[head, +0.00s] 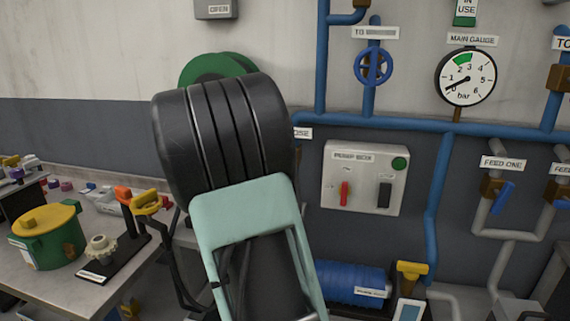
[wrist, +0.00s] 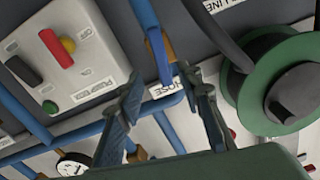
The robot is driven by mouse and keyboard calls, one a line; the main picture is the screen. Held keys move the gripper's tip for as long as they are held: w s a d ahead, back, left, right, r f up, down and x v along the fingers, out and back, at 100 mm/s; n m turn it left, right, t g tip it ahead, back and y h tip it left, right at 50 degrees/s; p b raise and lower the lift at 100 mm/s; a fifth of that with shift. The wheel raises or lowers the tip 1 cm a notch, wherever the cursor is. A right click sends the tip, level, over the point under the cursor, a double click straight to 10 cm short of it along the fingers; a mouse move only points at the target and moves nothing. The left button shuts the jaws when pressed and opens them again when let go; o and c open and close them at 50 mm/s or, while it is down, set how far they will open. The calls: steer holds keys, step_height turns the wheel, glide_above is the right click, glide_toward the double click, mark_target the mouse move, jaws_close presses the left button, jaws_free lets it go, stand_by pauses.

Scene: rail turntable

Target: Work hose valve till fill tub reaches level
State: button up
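In the wrist view, the hose valve (wrist: 168,46) is a brown-orange body on a blue pipe, with a blue lever (wrist: 161,62). A HOSE label (wrist: 187,85) is beside it. My gripper (wrist: 166,80) is open, its two fingers apart, with the lever's end in the gap between them as seen from the wrist. I cannot tell if either finger touches it. In the head view, my arm hides the gripper and the valve; only the edge of the HOSE label (head: 302,133) shows. I cannot make out a fill tub in either view.
A green hose reel (wrist: 252,84) is close to the right finger; its top shows behind my arm (head: 218,66). The pump box (head: 364,178) and main gauge (head: 466,78), needle near zero, are on the wall. A bench (head: 60,276) with a green pot (head: 48,248) is at left.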

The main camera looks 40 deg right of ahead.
steer(key=p+x, duration=0.1)
steer(key=x, duration=0.9)
steer(key=shift+w+d, duration=0.1)
steer(key=shift+w, duration=0.15)
jaws_close()
